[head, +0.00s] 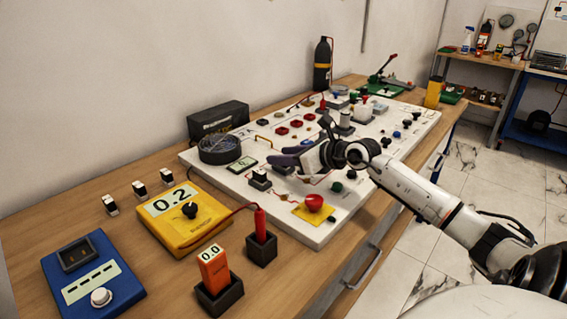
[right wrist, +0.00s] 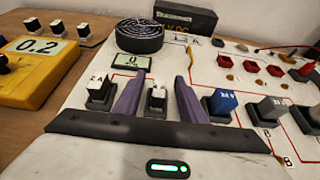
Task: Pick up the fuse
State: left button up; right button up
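In the right wrist view, several fuse-like blocks stand upright in dark holders on the white panel (right wrist: 60,132). A white block (right wrist: 157,96) stands between my right gripper's two purple fingers (right wrist: 160,80), with a gap on either side. The gripper is open and empty. To its left is another white block (right wrist: 97,88); to its right are a blue block (right wrist: 222,102) and a grey block (right wrist: 268,108). In the head view my right gripper (head: 279,156) is low over the panel and partly hides the holders below it. One white block (head: 260,176) shows beside it. My left gripper is out of view.
Three small loose blocks (head: 138,188) stand on the wooden table at left. A yellow meter (head: 185,230), a blue device (head: 95,285) and an orange tester (head: 212,268) are in front. A round dark grille (head: 220,148) and a black box (head: 217,118) stand behind.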

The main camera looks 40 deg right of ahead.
jog(key=shift+x, duration=2.15)
jog(key=shift+s+f, duration=0.1)
jog(key=shift+s, duration=0.05)
grip_shut()
